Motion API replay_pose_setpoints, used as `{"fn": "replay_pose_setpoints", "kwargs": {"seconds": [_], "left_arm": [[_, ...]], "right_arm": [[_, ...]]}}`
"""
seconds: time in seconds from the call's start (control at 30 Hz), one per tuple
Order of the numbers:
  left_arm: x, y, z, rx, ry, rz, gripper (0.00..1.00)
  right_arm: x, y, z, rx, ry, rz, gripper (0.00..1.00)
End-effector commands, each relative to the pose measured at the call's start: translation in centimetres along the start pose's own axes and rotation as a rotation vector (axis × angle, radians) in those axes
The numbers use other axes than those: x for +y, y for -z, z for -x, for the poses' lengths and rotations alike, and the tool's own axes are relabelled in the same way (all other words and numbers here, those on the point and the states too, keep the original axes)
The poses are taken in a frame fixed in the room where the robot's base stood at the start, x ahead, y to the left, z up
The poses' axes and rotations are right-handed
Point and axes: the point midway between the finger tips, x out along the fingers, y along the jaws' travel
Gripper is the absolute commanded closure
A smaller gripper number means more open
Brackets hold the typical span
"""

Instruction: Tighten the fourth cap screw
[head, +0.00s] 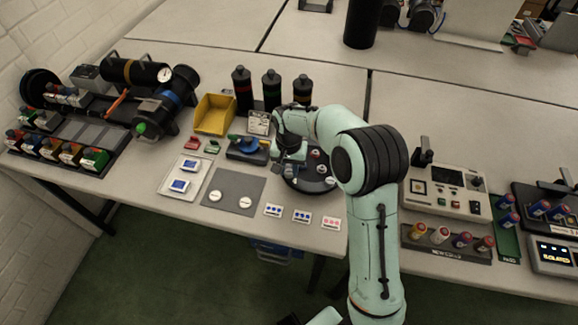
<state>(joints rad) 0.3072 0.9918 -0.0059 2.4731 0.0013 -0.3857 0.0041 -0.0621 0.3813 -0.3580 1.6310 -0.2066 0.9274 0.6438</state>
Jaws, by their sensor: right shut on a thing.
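A round dark base (312,185) sits on the table in the middle, with several small screw heads on it, one of them a light screw head (321,169) on its right part. My right gripper (289,166) points down over the left part of this base. It is shut on what seems to be a cap screw there; the fingers and wrist hide most of it. My right forearm covers the right and back edges of the base. My left gripper is not in view.
Left of the base lie a grey mat (233,190) with two white discs, a white tray (185,178) and a yellow bin (214,114). Three dark bottles (272,90) stand behind. A control box (447,192) stands to the right. Small cards (301,216) lie in front.

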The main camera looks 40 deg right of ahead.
Motion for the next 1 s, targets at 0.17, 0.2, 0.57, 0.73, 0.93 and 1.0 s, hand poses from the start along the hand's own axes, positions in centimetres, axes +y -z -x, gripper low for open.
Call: {"fn": "replay_pose_setpoints", "kwargs": {"seconds": [0.17,0.2,0.57,0.73,0.93,1.0], "left_arm": [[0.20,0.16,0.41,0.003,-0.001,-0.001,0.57],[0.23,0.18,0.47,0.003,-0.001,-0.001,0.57],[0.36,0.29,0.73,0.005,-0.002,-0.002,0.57],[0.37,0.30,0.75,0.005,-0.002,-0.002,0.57],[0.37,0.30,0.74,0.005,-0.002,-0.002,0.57],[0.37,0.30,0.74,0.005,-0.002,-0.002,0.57]], "right_arm": [[-0.19,0.33,0.55,0.012,0.009,-0.125,1.00],[-0.18,0.34,0.54,0.012,0.009,-0.148,1.00],[-0.18,0.34,0.48,0.011,0.010,-0.275,1.00],[-0.18,0.33,0.46,0.011,0.010,-0.289,1.00],[-0.18,0.33,0.45,0.010,0.010,-0.290,1.00],[-0.18,0.32,0.45,0.010,0.010,-0.290,1.00]]}}
